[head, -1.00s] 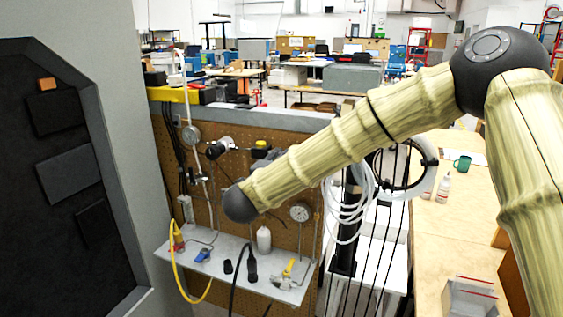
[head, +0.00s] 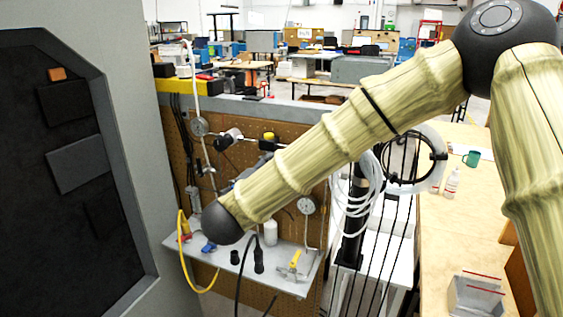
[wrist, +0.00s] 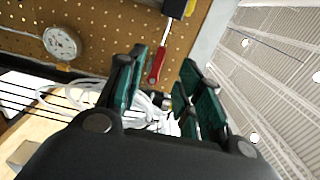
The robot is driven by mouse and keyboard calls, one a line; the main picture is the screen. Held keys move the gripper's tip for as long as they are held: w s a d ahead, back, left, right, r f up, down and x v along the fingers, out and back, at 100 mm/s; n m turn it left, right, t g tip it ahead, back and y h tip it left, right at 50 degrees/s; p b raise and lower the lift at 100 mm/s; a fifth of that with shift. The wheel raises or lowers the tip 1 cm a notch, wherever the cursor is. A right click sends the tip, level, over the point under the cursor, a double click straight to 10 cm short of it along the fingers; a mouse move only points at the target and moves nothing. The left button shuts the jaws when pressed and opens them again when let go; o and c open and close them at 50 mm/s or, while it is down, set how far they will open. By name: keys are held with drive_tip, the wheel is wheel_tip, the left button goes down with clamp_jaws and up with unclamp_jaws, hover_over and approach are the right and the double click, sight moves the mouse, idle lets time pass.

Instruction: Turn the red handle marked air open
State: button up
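In the wrist view the red handle (wrist: 157,66) hangs from a dark and yellow fitting (wrist: 178,8) on the pegboard. My gripper (wrist: 163,78) is open, with its green-padded fingers spread to either side of the handle in the picture. Nothing is between the pads that I can see being gripped; whether the handle lies at finger depth or beyond the tips I cannot tell. In the head view my arm covers both the gripper and the red handle.
The brown pegboard (head: 180,140) carries gauges, one of them a round dial (wrist: 61,41). A shelf (head: 190,247) below holds a white bottle (head: 270,232) and fittings. A yellow hose (head: 181,262) hangs at left. Coiled white tubing (head: 352,205) and black rods stand right of the arm.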

drive_tip(key=shift+v, duration=1.05)
